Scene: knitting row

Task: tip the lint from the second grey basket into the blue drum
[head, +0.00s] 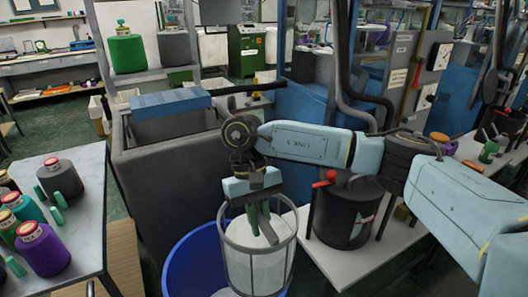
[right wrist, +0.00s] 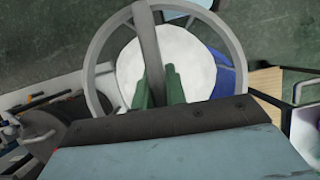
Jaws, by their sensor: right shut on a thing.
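A grey open-frame basket (head: 229,262) with a round rim and a bar across its top hangs upright, or nearly so, at the lower middle of the head view. White lint (head: 256,262) shows inside it. My right gripper (head: 261,218), with green fingers, is shut on the basket at its top bar; the bar (right wrist: 148,45) runs up between the fingers in the right wrist view. The lint (right wrist: 120,65) fills much of the ring there. The blue drum (head: 190,265) stands below and left of the basket, which overlaps its right side in the picture. My left gripper is not in view.
A white table (head: 335,265) with a black pot (head: 343,215) and red-knobbed lever stands right of the drum. A dark grey bin (head: 165,190) stands behind the drum.

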